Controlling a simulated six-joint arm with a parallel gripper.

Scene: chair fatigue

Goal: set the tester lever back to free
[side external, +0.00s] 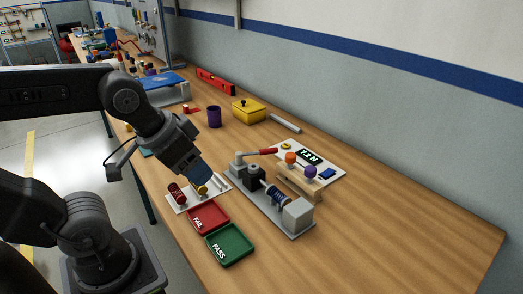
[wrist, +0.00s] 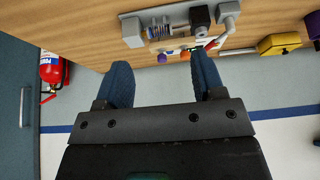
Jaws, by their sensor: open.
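The tester (side external: 262,207) is a grey base plate with a dark block, a blue spring piece and a light grey end block. Its lever has a red handle (side external: 268,151) at the far-left end, pointing right in the side view. In the wrist view the tester (wrist: 132,32) is at the top, and the red handle (wrist: 210,45) shows near the right fingertip. My gripper (side external: 202,180) has two blue fingers, spread apart and empty in the wrist view (wrist: 161,60). In the side view it is left of the tester, above the white rack (side external: 180,208), apart from the lever.
A red FAIL tray (side external: 208,217) and green PASS tray (side external: 230,244) sit in front. A wooden stand with orange and purple knobs (side external: 298,183) is right of the tester, before a display panel (side external: 328,165). A yellow box (side external: 249,112) and purple cup (side external: 214,117) stand behind.

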